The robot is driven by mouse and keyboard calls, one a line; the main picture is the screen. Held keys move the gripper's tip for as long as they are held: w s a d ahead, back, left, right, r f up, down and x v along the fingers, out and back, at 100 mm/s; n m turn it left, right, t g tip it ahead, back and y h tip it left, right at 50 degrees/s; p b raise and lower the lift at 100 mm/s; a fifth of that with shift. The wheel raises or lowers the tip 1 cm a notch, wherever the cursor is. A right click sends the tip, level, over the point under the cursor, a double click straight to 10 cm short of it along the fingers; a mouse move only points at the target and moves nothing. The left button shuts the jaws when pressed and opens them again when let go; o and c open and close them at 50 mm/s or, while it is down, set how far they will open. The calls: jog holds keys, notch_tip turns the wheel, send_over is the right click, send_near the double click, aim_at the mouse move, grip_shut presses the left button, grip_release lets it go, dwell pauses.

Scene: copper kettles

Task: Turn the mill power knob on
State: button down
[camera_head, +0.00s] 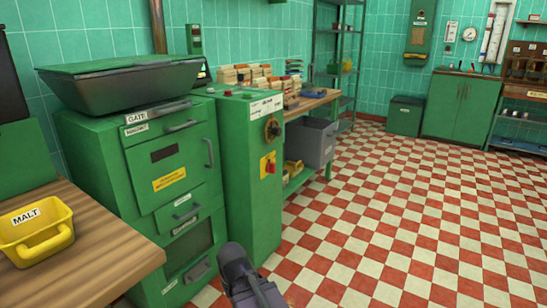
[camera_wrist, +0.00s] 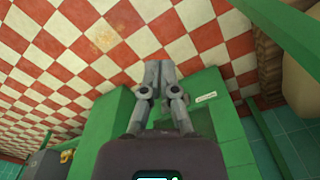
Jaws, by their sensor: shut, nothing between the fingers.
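The green mill (camera_head: 165,160) stands at the left with a dark hopper on top. Beside it is a green control cabinet (camera_head: 240,185). The red power knob (camera_head: 269,167) sits on a yellow plate on the cabinet's side, below a round brass-coloured dial (camera_head: 272,129). Dark parts of my arm show at the bottom of the head view, low in front of the cabinet and apart from the knob. In the wrist view my gripper (camera_wrist: 157,66) is shut and empty, its fingers together. The knob cannot be made out in the wrist view.
A wooden counter (camera_head: 95,235) with a yellow malt bin (camera_head: 38,232) is at the near left. A workbench (camera_head: 312,100) with a grey bin (camera_head: 316,142) under it stands behind the cabinet. The checkered floor (camera_head: 420,200) to the right is clear.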

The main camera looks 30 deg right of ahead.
notch_tip(320, 180, up, 3)
jog(key=shift+r+p, duration=0.1)
jog(key=shift+p, duration=0.9)
